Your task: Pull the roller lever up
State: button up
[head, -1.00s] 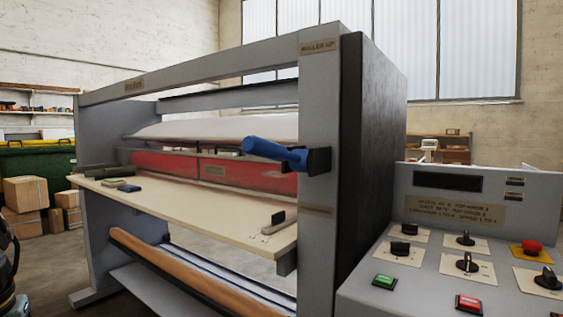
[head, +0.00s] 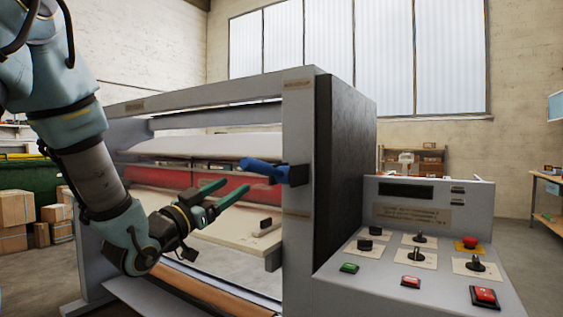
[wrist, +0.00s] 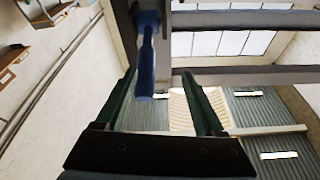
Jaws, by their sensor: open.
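The roller lever has a blue handle (head: 262,168) on a dark bracket (head: 298,175), fixed to the grey right-hand post (head: 297,225) of the laminator. The handle points left and slightly up from the bracket. My gripper (head: 236,185) is open and empty, just to the left of and below the handle in the head view. In the wrist view the blue handle (wrist: 147,62) appears ahead, between the directions of the two green fingers (wrist: 159,74). I see no contact between the fingers and the handle.
The laminator's feed table (head: 225,232) lies behind my gripper, with a small dark-handled piece (head: 266,226) on it. A control panel (head: 410,215) with knobs and buttons stands to the right. Cardboard boxes (head: 17,207) are on the floor at the left.

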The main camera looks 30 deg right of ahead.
aim_at(261, 163)
jog(key=shift+m+g+h, duration=0.3)
jog(key=shift+m+h, duration=0.1)
jog(key=shift+h, duration=0.2)
jog(key=d+r+p, duration=0.1)
jog(key=d, duration=0.2)
jog(key=w+d+r+p, duration=0.1)
jog(key=d+r, duration=0.1)
jog(key=d+r+p, duration=0.2)
jog(key=d, duration=0.1)
jog(key=shift+w+d+r, duration=0.15)
jog(key=shift+d+r, duration=0.05)
jog(key=shift+d, duration=0.15)
jog(key=shift+w+d+r, duration=0.15)
jog(key=shift+w+d, duration=0.1)
jog(key=shift+d, duration=0.4)
jog(key=shift+c, duration=0.2)
grip_shut()
